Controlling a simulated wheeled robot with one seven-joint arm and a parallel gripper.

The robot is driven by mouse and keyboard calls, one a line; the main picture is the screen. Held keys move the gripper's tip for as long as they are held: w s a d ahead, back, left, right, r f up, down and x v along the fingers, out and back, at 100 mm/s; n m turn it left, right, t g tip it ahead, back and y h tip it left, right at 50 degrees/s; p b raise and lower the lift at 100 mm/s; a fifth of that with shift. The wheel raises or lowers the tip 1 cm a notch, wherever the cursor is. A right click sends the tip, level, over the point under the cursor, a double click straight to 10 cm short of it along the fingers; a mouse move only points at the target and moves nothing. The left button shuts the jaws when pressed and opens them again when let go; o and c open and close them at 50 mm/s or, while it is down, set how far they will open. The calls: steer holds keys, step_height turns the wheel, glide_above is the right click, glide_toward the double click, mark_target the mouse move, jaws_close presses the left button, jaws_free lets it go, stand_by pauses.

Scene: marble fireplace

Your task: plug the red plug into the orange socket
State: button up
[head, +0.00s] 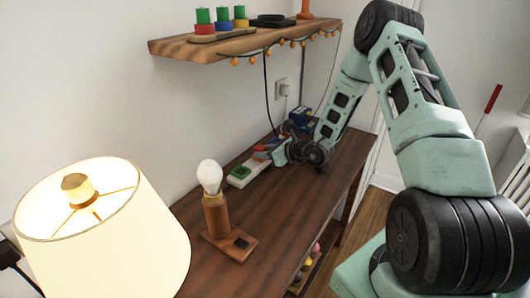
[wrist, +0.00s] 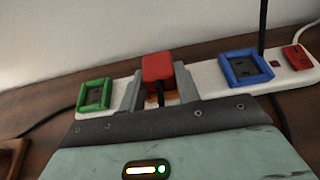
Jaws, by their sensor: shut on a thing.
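The red plug (wrist: 158,68) is between the two grey fingers of my gripper (wrist: 157,88) in the wrist view. My gripper is shut on it. The plug is over the orange socket (wrist: 153,101) of a white power strip (wrist: 201,75); only a little orange shows below the plug. I cannot tell how deep the plug sits or whether its pins are in. In the head view my gripper (head: 279,154) is low over the strip near the wall, and the plug is mostly hidden there.
The strip also has a green socket (wrist: 94,94), a blue socket (wrist: 245,68) and a red switch (wrist: 297,57). It lies on a brown wooden table (head: 276,215). A bulb lamp (head: 214,205) and a shaded lamp (head: 105,225) stand nearer. A shelf (head: 235,42) hangs above.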

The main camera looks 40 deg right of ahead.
steer(key=o, duration=1.1)
steer(key=shift+f, duration=0.1)
steer(key=shift+o, duration=0.2)
steer(key=b+v, duration=0.1)
steer(key=v, duration=1.6)
steer(key=shift+s, duration=0.2)
